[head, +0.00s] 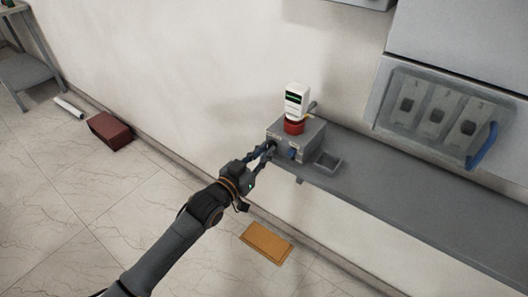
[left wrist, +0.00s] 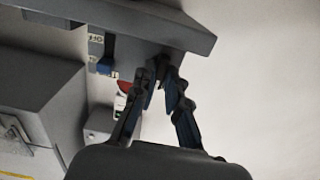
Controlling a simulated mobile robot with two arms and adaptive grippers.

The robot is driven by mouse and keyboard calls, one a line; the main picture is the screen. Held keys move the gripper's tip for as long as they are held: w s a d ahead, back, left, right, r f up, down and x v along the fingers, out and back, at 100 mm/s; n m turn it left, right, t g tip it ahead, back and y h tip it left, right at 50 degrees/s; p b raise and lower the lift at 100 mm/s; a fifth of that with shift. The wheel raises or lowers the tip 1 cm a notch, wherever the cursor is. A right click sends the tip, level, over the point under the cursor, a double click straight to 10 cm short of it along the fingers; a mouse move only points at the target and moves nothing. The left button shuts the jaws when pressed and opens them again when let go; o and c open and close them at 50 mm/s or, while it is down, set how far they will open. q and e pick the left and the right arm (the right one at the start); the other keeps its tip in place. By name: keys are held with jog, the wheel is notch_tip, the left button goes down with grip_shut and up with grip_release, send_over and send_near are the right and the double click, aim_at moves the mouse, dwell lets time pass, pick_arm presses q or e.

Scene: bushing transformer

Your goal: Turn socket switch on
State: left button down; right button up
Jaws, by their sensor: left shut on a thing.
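A grey socket box (head: 312,139) sits on the left end of a grey shelf. It has a blue part (head: 292,154) on its front, which also shows in the left wrist view (left wrist: 106,65). My left gripper (head: 269,148) is at the left part of the box's front. In the left wrist view its fingers (left wrist: 162,78) close around a small dark switch knob on the box, mostly hidden by the fingers. Which way the knob is turned cannot be told. My right gripper is not in view.
A white device with a dark screen (head: 297,99) stands on a red base (head: 294,127) on top of the box. The grey shelf (head: 420,195) runs right, below a cabinet with several switches (head: 437,115). A brown board (head: 266,243) and red box (head: 110,131) lie on the floor.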

pick_arm(q)
jog(key=shift+f, duration=0.15)
jog(key=c, duration=1.6)
grip_release()
jog(key=shift+c, duration=0.2)
jog(key=v, duration=1.2)
